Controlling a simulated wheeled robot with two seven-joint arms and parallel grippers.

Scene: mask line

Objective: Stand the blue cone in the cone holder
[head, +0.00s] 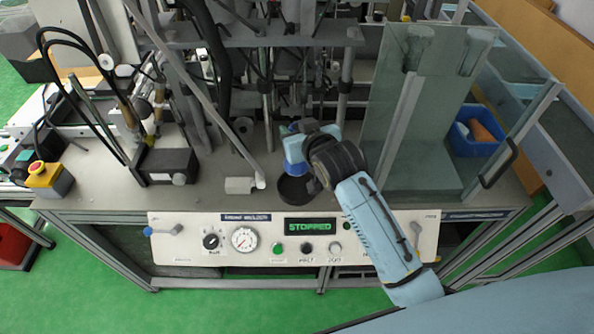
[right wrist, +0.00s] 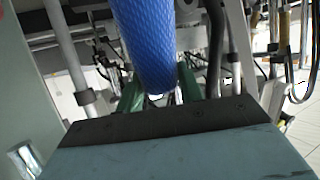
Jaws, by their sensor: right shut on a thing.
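My right gripper (head: 298,148) is over the machine's worktop, near its front edge, and is shut on the blue cone (head: 297,169). In the head view the gripper and wrist hide most of the cone, with a little blue showing below the jaws. In the right wrist view the textured blue cone (right wrist: 148,45) stands between the green fingers of the gripper (right wrist: 160,92). A dark round piece, which looks like the cone holder (head: 293,192), sits on the worktop just below the cone in the picture. I cannot tell whether they touch. My left gripper is out of view.
A white cylinder (head: 240,185) with a lever lies left of the holder. Machine rods and hoses stand behind. A glass guard (head: 400,120) rises to the right, with a blue bin (head: 475,140) beyond. The control panel (head: 190,256) reads STOPPED.

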